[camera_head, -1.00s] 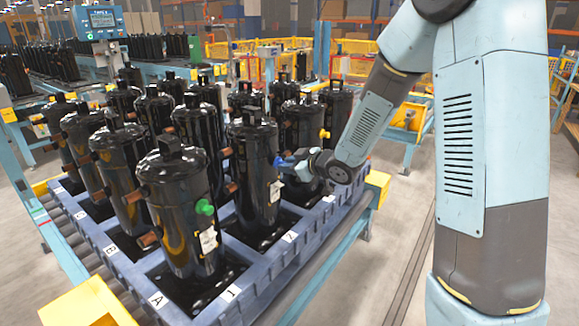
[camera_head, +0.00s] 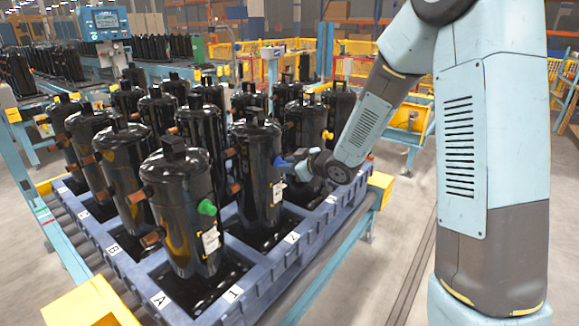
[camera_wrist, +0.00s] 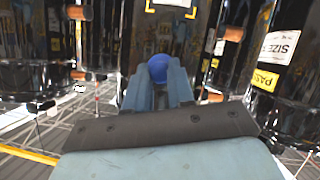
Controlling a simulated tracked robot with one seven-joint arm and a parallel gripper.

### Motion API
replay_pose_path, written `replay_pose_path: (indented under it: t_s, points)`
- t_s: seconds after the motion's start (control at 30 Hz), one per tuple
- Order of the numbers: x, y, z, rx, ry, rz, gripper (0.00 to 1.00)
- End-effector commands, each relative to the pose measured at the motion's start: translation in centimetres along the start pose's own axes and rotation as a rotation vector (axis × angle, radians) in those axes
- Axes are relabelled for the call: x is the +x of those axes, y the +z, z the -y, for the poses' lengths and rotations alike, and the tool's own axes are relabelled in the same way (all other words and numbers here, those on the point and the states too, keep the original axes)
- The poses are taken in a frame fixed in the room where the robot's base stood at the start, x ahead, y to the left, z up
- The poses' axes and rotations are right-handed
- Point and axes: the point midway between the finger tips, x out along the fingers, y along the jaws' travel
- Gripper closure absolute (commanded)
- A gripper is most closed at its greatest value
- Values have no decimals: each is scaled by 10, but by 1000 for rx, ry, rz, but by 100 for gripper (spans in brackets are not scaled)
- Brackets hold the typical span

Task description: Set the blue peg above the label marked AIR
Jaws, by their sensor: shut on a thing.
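The blue peg (camera_head: 279,162) is at the side of a black compressor (camera_head: 258,185) in the second row from the front. In the wrist view the round blue end of the peg (camera_wrist: 159,67) sits between the two light blue fingers of my gripper (camera_wrist: 159,82). My gripper (camera_head: 290,163) is shut on it and points left at the compressor. I cannot tell whether the peg touches or sits in the compressor. A white label (camera_head: 278,192) is on that compressor just below the peg; its text is too small to read. No label reading AIR is legible.
Black compressors stand close together in the blue pallet (camera_head: 319,226). The front one has a green peg (camera_head: 207,208); one behind has a yellow peg (camera_head: 327,135). Labels (camera_wrist: 277,48) on a neighbour show at right in the wrist view. Floor right of the pallet is clear.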

Motion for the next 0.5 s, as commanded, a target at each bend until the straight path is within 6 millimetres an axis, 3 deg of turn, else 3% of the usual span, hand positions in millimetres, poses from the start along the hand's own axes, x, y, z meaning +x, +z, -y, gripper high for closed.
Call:
replay_pose_path:
  t_s: [0.1,0.13,0.4,0.5]
  points:
    - [0,0,0,0,0,0,100]
    - [0,0,0,0,0,0,74]
    - [0,0,0,0,0,0,49]
    - [0,0,0,0,0,0,48]
